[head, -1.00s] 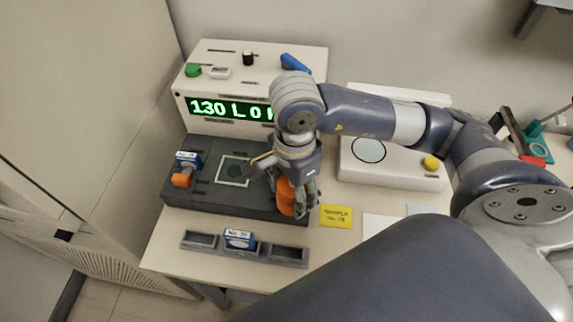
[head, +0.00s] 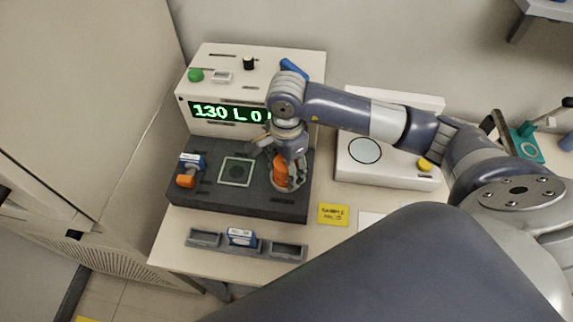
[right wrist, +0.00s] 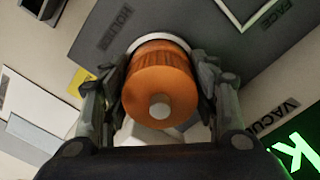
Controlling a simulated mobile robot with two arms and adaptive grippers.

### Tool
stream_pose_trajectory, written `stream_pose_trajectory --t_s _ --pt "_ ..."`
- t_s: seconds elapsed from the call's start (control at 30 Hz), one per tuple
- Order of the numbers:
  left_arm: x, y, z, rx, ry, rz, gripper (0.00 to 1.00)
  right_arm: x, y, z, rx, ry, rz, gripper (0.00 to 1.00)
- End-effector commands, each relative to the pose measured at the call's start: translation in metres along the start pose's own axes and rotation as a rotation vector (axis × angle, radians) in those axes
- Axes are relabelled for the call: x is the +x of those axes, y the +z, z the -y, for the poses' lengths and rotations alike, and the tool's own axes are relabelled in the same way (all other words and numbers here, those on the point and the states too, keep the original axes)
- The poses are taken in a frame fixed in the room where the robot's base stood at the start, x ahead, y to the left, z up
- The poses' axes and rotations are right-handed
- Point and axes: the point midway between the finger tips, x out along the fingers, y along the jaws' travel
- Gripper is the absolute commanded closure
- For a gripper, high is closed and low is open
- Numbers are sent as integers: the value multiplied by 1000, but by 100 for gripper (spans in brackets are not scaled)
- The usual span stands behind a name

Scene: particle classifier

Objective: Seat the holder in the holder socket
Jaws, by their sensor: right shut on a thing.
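The orange holder (head: 281,172) is in my right gripper (head: 287,180), over the right part of the dark grey base. In the right wrist view the holder (right wrist: 160,88) is between the fingers of the right gripper (right wrist: 160,100), its round end with a pale knob facing the camera. A pale ring (right wrist: 158,40), apparently the holder socket's rim, shows just behind the holder, beside a label on the base. Whether the holder is inside the ring or just above it, I cannot tell. My left gripper is not in view.
The dark base (head: 215,200) also bears a pale square frame (head: 236,171) and another orange-ended piece (head: 186,181) at left. Behind stands a pale unit with a green display (head: 222,112). A grey tray (head: 204,238) lies in front, and a white device (head: 395,175) stands to the right.

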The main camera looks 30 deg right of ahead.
Motion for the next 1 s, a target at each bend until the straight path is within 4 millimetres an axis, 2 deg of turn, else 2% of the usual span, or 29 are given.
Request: stream_pose_trajectory --t_s 0.27,0.3,0.4,0.87,1.0 --pt "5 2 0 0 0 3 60 2 0 1 0 -4 0 92" --pt "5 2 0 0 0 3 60 3 0 0 0 0 0 43" --pt "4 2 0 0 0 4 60 2 0 0 0 0 0 25" --pt "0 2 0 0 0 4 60 -4 0 0 0 -2 0 25" --pt "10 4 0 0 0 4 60 -26 -1 1 -2 -6 -2 25"
